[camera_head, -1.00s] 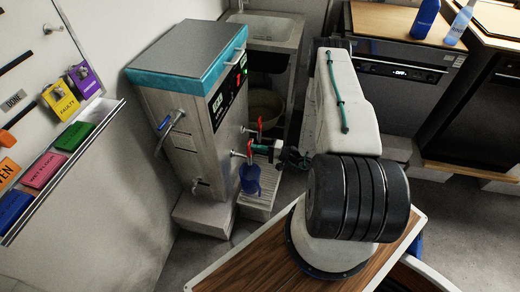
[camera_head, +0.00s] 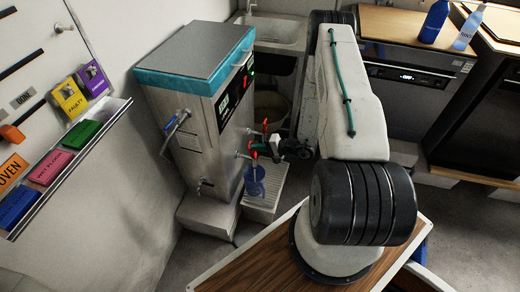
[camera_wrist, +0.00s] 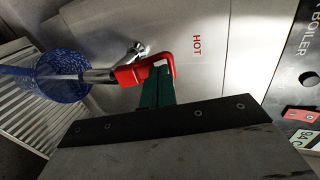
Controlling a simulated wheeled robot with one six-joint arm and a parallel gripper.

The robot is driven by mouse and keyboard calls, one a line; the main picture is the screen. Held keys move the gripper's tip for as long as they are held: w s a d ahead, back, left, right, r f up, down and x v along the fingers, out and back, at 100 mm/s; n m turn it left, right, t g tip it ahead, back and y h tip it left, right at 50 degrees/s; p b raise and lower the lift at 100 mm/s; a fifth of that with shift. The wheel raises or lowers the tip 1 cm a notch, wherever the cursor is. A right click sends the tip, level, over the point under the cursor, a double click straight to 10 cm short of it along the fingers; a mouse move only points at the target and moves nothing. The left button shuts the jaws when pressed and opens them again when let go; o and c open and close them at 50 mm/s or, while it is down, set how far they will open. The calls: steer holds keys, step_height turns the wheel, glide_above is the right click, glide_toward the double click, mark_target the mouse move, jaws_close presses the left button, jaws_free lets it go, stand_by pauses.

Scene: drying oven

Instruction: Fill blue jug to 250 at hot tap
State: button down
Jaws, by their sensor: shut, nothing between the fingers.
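The blue jug (camera_head: 255,181) stands under the lower front tap of the boiler, on the slatted drip tray (camera_head: 266,200). In the wrist view the jug (camera_wrist: 60,88) is at the left, below the spout. Its fill level and scale are not readable. The hot tap's red lever (camera_wrist: 136,74) is beside the printed word HOT. My gripper (camera_wrist: 161,82), with green fingers, is shut and empty. Its tips are at the lever's bent end and seem to touch it. In the head view my gripper (camera_head: 263,148) is at the front taps.
The steel boiler (camera_head: 195,125) with a teal-edged top stands left of my arm. A second red-levered tap is close above my gripper. A sink (camera_head: 275,32) is behind. A wall shelf with coloured blocks (camera_head: 50,165) is at the left.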

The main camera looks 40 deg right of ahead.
steer(key=shift+w+a+r+g+h, duration=0.1)
steer(key=shift+w+a+g+h, duration=0.25)
steer(key=shift+g, duration=0.25)
steer(key=shift+d, duration=0.1)
steer(key=shift+r, duration=0.1)
stand_by(6.0)
steer(key=shift+r, duration=0.7)
steer(key=s+f+v, duration=0.1)
steer(key=v, duration=1.3)
steer(key=shift+f, duration=0.3)
